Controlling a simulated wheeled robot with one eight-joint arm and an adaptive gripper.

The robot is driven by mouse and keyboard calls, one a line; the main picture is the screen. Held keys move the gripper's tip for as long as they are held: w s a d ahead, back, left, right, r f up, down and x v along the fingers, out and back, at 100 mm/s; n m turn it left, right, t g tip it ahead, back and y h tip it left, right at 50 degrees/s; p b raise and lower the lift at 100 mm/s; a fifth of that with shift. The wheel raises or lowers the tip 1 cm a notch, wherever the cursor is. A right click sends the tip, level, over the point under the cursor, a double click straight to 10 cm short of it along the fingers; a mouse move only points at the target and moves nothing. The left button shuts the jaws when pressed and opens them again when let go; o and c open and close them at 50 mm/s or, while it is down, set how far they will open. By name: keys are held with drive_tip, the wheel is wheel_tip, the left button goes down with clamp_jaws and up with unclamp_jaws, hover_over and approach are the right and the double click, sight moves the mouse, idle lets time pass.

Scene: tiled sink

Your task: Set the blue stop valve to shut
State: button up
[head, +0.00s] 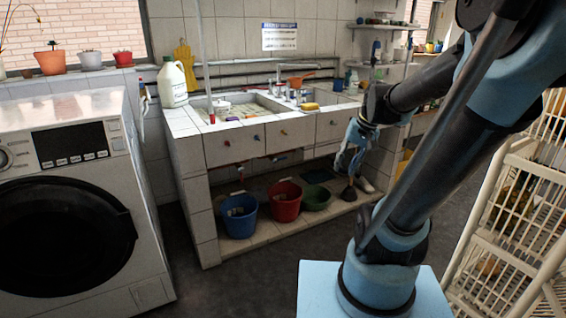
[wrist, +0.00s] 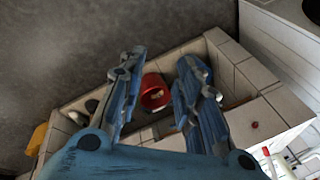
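I cannot pick out the blue stop valve with certainty. In the head view, small pipe fittings (head: 278,157) with bits of colour show in the shadow under the tiled sink counter (head: 203,175), too small to tell apart. My gripper (head: 345,170) hangs in front of the counter's right part, fingers pointing down. In the wrist view its two blue fingers (wrist: 160,65) are spread wide with nothing between them. A red bucket (wrist: 154,100) shows beyond and below that gap, not held. No valve is clear in the wrist view.
A blue bucket (head: 239,220), the red bucket (head: 285,208) and a green basin (head: 315,197) stand on the low shelf, with a plunger (head: 348,193) to their right. A washing machine (head: 75,200) stands left, a white rack (head: 510,225) right. The floor between is clear.

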drive_tip(key=w+a+f+m+y, duration=0.1)
drive_tip(key=w+a+y, duration=0.25)
drive_tip(key=w, duration=1.35)
drive_tip(key=w+a+m+y, duration=0.1)
drive_tip(key=w+a+y, duration=0.3)
drive_tip(key=w, duration=1.2)
drive_tip(key=w+a+f+m+y, duration=0.1)
drive_tip(key=w+f+y, duration=0.2)
drive_tip(key=w+f, duration=0.75)
drive_tip(key=w+a+f+y, duration=0.1)
drive_tip(key=w+f+y, duration=0.2)
drive_tip(key=w+f, duration=0.75)
drive_tip(key=shift+t+h, duration=0.25)
drive_tip(key=shift+t, duration=0.15)
drive_tip(key=x, duration=0.5)
drive_tip(key=s+f+x, duration=0.1)
drive_tip(key=x, duration=0.5)
drive_tip(key=s+f+x, duration=0.1)
drive_tip(key=x, duration=0.4)
drive_tip(key=shift+s+a+f, duration=0.1)
drive_tip(key=shift+a+f, duration=0.1)
drive_tip(key=shift+a, duration=0.2)
clamp_jaws()
